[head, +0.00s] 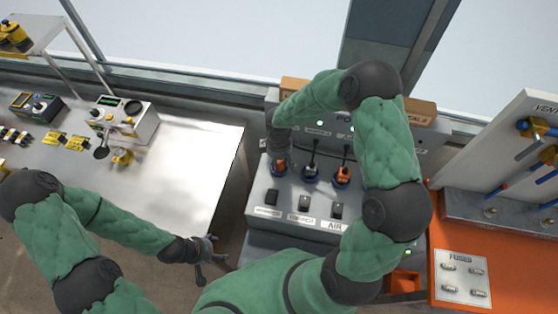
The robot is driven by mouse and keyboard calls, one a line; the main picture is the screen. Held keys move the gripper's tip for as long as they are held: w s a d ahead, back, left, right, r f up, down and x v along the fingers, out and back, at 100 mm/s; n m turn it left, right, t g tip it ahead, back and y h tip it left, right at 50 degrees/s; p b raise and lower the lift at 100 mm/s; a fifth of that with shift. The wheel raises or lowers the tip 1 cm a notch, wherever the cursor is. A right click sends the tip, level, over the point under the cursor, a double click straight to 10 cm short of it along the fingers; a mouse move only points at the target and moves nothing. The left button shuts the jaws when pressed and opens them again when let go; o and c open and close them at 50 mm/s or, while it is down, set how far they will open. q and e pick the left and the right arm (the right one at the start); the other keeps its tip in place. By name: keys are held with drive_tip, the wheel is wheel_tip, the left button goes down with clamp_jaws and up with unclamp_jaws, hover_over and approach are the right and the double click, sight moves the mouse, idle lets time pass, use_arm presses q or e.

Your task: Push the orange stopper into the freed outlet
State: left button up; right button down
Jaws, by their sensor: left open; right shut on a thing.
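The right outlet (343,175) holds an orange plug with a dark lead. My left gripper (207,260) is open and empty, low beside the metal table.
A metal table (190,160) with instruments stands left. An orange bench (510,270) with a fuse plate (463,277) and a white tool rack (525,120) stand right. My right arm crosses the panel's right side.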

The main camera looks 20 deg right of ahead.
drive_tip(key=c, duration=0.8)
unclamp_jaws()
drive_tip(key=shift+c, duration=0.2)
wheel_tip(320, 180, up, 12)
